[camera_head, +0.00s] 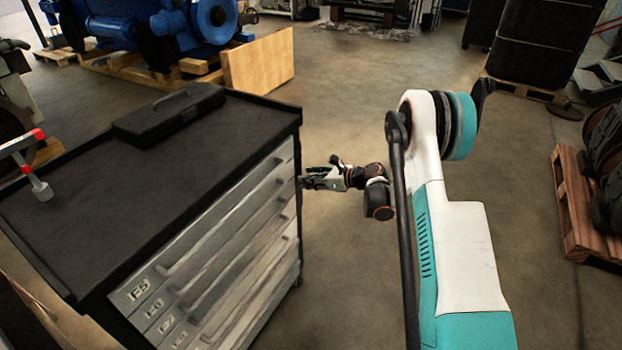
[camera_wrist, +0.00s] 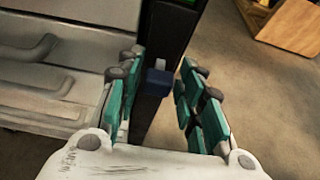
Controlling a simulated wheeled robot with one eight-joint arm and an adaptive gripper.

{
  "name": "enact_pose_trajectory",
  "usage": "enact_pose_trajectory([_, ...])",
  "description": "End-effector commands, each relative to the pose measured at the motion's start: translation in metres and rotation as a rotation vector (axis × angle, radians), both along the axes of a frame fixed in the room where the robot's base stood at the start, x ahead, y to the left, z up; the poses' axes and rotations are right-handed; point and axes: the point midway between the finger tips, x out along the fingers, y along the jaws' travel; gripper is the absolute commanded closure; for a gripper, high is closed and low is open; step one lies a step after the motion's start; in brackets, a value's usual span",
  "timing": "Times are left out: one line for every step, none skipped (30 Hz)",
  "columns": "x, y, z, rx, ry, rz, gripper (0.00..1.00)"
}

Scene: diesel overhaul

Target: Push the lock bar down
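The tool cabinet (camera_head: 190,240) has light grey drawers and a dark top. In the wrist view a dark upright bar (camera_wrist: 146,115) runs beside the drawer fronts (camera_wrist: 55,75) at the cabinet's corner. It may be the lock bar. A small blue block (camera_wrist: 158,82) sits on it. My gripper (camera_head: 306,178) is beside the cabinet's right corner, below the top edge. In the wrist view my gripper (camera_wrist: 160,66) is open, with one finger on each side of the bar and block and nothing gripped. I cannot tell whether a finger touches them.
A black case (camera_head: 170,115) and a red-and-grey tool (camera_head: 30,165) rest on the cabinet top. A wooden panel (camera_head: 260,62) stands behind. A pallet (camera_head: 580,215) with dark parts is at the right. The floor (camera_head: 335,265) right of the cabinet is clear.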

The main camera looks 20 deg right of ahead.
Motion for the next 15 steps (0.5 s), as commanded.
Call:
enact_pose_trajectory([0.000, 0.000, 0.000, 0.000, 0.000, 0.000, 0.85])
enact_pose_trajectory([0.000, 0.000, 0.000, 0.000, 0.000, 0.000, 0.92])
enact_pose_trajectory([0.000, 0.000, 0.000, 0.000, 0.000, 0.000, 1.00])
enact_pose_trajectory([0.000, 0.000, 0.000, 0.000, 0.000, 0.000, 1.00])
enact_pose_trajectory([0.000, 0.000, 0.000, 0.000, 0.000, 0.000, 1.00])
enact_pose_trajectory([0.000, 0.000, 0.000, 0.000, 0.000, 0.000, 1.00])
enact_pose_trajectory([0.000, 0.000, 0.000, 0.000, 0.000, 0.000, 1.00])
enact_pose_trajectory([0.000, 0.000, -0.001, 0.000, 0.000, 0.000, 1.00])
enact_pose_trajectory([0.000, 0.000, -0.003, 0.000, 0.000, 0.000, 1.00])
enact_pose_trajectory([0.000, 0.000, -0.005, 0.000, 0.000, 0.000, 1.00])
enact_pose_trajectory([0.000, 0.000, -0.008, 0.000, 0.000, 0.000, 1.00])
enact_pose_trajectory([0.000, 0.000, -0.012, 0.000, 0.000, 0.000, 1.00])
enact_pose_trajectory([0.000, 0.000, -0.016, 0.000, 0.000, 0.000, 1.00])
enact_pose_trajectory([0.000, 0.000, -0.019, 0.000, 0.000, 0.000, 1.00])
enact_pose_trajectory([0.000, 0.000, -0.023, 0.000, 0.000, 0.000, 1.00])
